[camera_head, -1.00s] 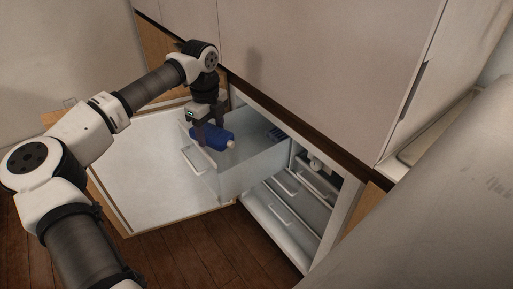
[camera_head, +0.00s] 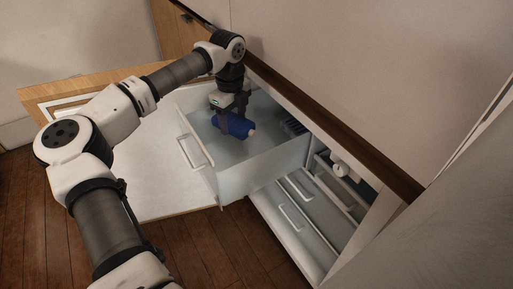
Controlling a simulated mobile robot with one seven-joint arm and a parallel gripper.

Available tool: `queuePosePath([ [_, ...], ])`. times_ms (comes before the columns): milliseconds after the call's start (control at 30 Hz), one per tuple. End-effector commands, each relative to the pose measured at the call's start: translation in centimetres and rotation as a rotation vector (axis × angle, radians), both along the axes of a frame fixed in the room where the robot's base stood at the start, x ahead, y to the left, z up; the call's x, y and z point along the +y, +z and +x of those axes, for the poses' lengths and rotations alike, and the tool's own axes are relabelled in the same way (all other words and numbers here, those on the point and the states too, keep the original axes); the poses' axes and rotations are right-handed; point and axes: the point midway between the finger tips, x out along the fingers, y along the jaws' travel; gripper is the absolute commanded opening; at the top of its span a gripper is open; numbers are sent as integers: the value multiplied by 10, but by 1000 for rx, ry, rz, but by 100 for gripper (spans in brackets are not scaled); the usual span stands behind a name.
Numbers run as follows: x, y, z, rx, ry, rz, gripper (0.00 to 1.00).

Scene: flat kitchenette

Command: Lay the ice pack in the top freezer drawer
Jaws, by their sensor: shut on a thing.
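The ice pack (camera_head: 236,126) is a dark blue, rounded block with a pale cap at its right end. My gripper (camera_head: 234,119) points down and is shut on it, with the fingers either side of its body. The top freezer drawer (camera_head: 262,170) is pulled out, with clear, pale walls and a white handle (camera_head: 191,152) on its front. The ice pack is within the drawer's outline, nearer the front. I cannot tell how far it is above the drawer floor, or whether it touches it.
A dark blue ribbed item (camera_head: 293,127) lies at the back of the drawer. The open freezer door (camera_head: 150,165) stands at the left. Cabinet panels rise behind.

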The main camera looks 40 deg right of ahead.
Motion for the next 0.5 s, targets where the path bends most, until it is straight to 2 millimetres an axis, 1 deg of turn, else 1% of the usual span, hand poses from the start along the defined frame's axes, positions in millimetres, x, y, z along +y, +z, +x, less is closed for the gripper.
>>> queuePosePath([
  [33,0,-14,-1,5,-1,-1,22],
  [100,0,-33,-1,5,0,0,22],
  [300,0,-83,-1,4,1,0,22],
  [400,0,-100,0,3,1,-1,22],
  [500,0,-110,0,2,1,-1,22],
])
